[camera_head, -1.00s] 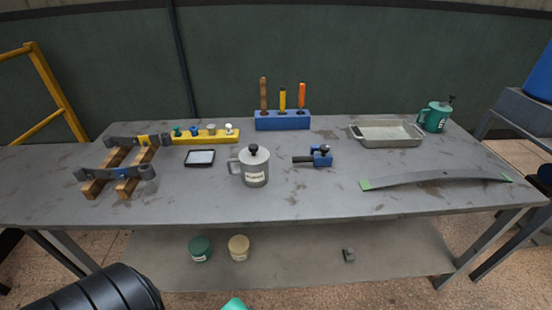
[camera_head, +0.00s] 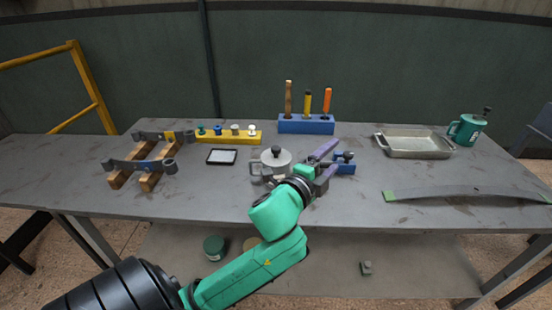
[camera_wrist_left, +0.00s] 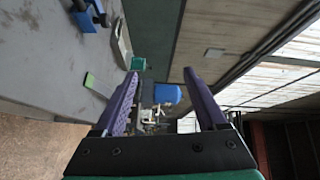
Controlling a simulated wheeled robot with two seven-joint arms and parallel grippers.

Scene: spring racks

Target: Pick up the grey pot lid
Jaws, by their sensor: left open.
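The grey pot lid (camera_head: 276,158) with its black knob sits on top of the grey pot (camera_head: 257,169) near the middle of the bench. My left arm hides the lower part of the pot. My left gripper (camera_head: 336,156) is just to the right of the pot, with its purple fingers apart and pointing right, away from the lid. In the left wrist view the open fingers (camera_wrist_left: 158,72) have nothing held between them, and the lid is out of that view. My right gripper is not in view.
A blue clamp-like tool (camera_head: 345,163) lies beside my left fingers. A blue block (camera_head: 306,126) with upright tools stands behind. A metal tray (camera_head: 415,154), a teal pot (camera_head: 467,130) and a green-tipped curved strip (camera_head: 460,190) are to the right. A black-framed tablet (camera_head: 222,157) lies left.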

